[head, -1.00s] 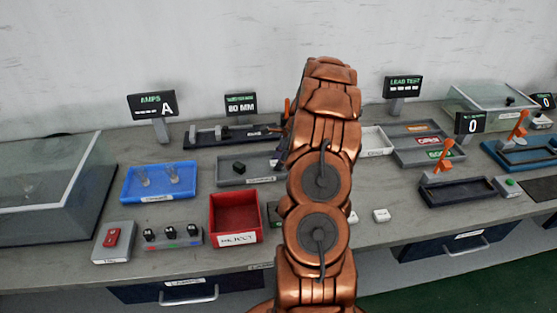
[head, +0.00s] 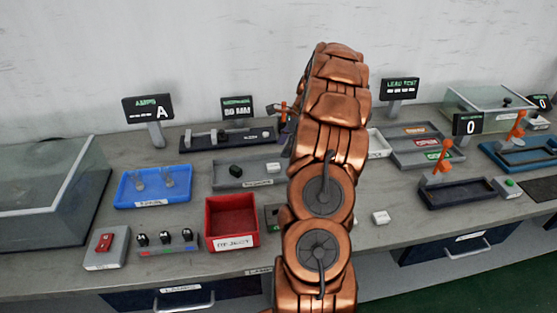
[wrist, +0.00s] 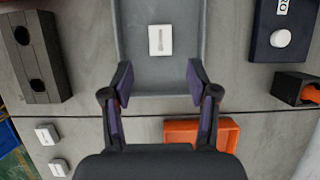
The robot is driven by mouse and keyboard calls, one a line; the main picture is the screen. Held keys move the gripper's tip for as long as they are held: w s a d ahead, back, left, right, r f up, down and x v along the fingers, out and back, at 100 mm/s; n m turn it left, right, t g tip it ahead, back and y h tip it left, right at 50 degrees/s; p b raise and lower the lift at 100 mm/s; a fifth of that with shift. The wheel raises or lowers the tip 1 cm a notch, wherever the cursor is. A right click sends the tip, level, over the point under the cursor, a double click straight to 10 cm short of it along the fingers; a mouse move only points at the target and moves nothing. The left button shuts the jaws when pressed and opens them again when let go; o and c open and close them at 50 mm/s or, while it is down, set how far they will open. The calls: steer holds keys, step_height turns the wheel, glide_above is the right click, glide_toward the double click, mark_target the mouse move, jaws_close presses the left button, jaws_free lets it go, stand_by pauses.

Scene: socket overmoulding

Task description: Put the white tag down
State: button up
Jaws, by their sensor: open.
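A white tag (wrist: 160,40) with a grey mark lies flat in a grey tray (wrist: 160,86) in the wrist view. My gripper (wrist: 161,80) is open, its two purple-padded fingers spread over the near end of that tray. The tag is ahead of the fingertips, near the tray's middle line, and nothing shows between the pads. In the head view my copper arm covers this spot, so tag and fingers cannot be made out there.
In the wrist view, an orange tray (wrist: 202,123) sits below the grey tray, a dark block with holes (wrist: 34,60) left, a dark box with a white knob (wrist: 281,38) right. Two small white pieces (wrist: 47,134) lie lower left. The red reject bin (head: 232,212) stands left of my arm.

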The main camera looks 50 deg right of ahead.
steer(key=a+r+n+g, duration=0.1)
steer(key=a+r+n, duration=0.25)
steer(key=a, duration=0.35)
steer(key=a+r+n, duration=0.2)
steer(key=a+r, duration=0.3)
steer(key=a, duration=0.1)
steer(key=s+a+r+n+g, duration=0.1)
steer(key=s+a+r+n, duration=0.15)
steer(key=a, duration=0.55)
steer(key=s+a+r+n+g, duration=0.1)
steer(key=s+a+n, duration=0.25)
steer(key=a, duration=0.35)
steer(key=s+a+f+n+h, duration=0.1)
steer(key=s+a+n, duration=0.3)
steer(key=s, duration=0.3)
steer(key=s+a+f+n+g+h, duration=0.1)
steer(key=s+a+n, duration=0.3)
steer(key=s, duration=0.3)
steer(key=s+a+f+n+h, duration=0.1)
steer(key=s+a+n, duration=0.3)
steer(key=s+n, duration=0.2)
steer(key=shift+s+a+f+h+b, duration=0.2)
steer(key=shift+s+a+h+b, duration=0.15)
steer(key=shift+s, duration=0.7)
